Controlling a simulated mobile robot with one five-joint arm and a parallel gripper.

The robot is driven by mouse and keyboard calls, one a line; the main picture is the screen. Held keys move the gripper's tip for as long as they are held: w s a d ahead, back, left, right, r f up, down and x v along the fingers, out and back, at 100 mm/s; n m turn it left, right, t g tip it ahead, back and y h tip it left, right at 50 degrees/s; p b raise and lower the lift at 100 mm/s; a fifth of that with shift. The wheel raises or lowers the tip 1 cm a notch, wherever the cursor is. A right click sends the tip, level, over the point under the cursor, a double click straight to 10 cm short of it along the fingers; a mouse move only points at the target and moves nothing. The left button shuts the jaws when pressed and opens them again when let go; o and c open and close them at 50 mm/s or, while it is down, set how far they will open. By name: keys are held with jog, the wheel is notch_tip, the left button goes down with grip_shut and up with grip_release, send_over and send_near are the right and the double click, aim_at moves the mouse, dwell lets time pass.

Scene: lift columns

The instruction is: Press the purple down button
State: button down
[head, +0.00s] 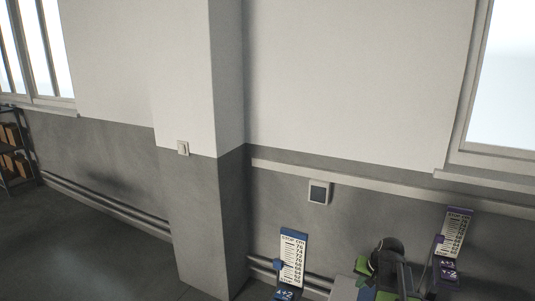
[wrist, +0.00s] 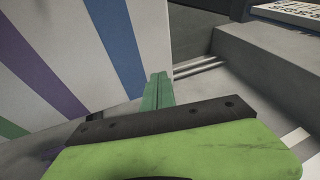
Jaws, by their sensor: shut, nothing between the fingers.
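The purple lift column (head: 455,230) stands at the lower right of the head view, with a white centimetre scale and a purple top. A small purple panel with white marks (head: 448,271) sits low on it. The marks are too small to tell which is the down button. My arm stands just left of this column in the head view. In the wrist view my gripper (wrist: 158,91) shows as green fingers closed together, with nothing between them. The fingertips point at a pale floor area beside a striped board. No purple button shows in the wrist view.
A blue lift column (head: 292,260) stands left of my arm. In the wrist view a white board (wrist: 55,45) with purple, blue and green stripes is close at left, and a grey block (wrist: 270,55) lies at right. Pipes (head: 100,205) run along the wall.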

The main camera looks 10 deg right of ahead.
jog(key=s+a+f+n+g, duration=0.1)
jog(key=s+a+n+g, duration=0.1)
jog(key=a, duration=1.2)
jog(key=s+a+n+g, duration=0.2)
jog(key=s+a+n, duration=0.2)
jog(key=a, duration=1.1)
jog(key=shift+s+f+n+h, duration=0.3)
jog(key=shift+s+f+n, duration=0.1)
jog(key=shift+s, duration=0.5)
